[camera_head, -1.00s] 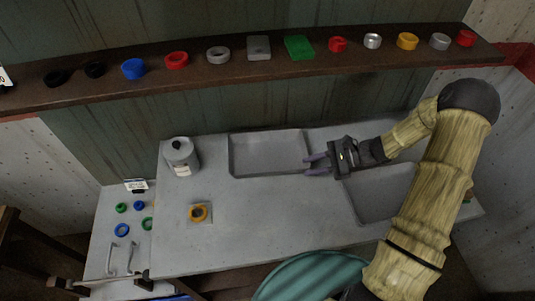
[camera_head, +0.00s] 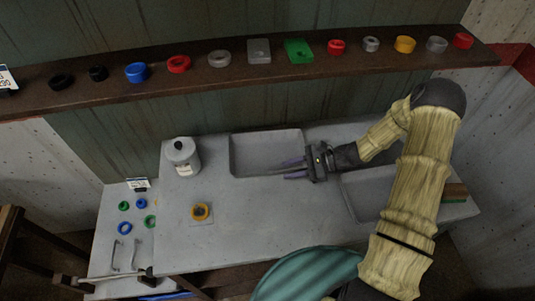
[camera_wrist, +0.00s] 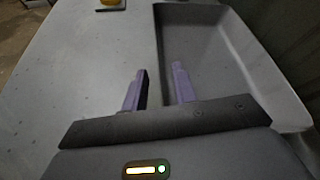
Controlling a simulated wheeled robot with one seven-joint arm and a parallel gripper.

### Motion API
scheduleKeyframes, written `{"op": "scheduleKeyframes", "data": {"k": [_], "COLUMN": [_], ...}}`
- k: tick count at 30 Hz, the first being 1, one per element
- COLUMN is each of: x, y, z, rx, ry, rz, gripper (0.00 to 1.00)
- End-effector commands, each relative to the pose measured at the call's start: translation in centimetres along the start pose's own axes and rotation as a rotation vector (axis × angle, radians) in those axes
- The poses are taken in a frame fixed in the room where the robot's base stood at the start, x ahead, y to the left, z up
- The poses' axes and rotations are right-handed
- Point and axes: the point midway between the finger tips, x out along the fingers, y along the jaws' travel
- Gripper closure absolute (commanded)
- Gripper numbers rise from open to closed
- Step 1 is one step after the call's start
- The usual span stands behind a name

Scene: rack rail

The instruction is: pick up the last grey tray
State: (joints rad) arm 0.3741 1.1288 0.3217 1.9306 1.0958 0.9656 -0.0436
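A shallow grey tray (camera_head: 236,153) lies at the back middle of the grey counter. A second grey tray (camera_head: 365,207) lies to its right, partly hidden by my arm. My gripper (camera_head: 287,169) is open and empty, pointing left over the right front part of the back tray. In the wrist view, the two purple fingers of my gripper (camera_wrist: 158,78) stand apart. The near wall of the back tray (camera_wrist: 160,50) runs through the gap between them in the picture. I cannot tell how high the fingertips are above it or whether they touch.
A yellow ring (camera_head: 200,212) sits on a small plate in front. A brown shelf (camera_head: 215,84) above carries several coloured rings, a grey block (camera_head: 259,50) and a green block (camera_head: 299,50). The counter's front middle is clear.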

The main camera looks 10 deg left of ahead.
Motion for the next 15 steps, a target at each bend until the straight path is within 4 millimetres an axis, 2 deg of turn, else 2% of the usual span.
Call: {"op": "scheduleKeyframes", "data": {"k": [13,15], "x": [-0.04,-0.04], "y": [-0.02,-0.02], "z": [-0.01,0.00], "rx": [0.000,0.000], "ry": [0.000,0.000], "rz": [0.000,0.000], "gripper": [0.72,0.86]}}
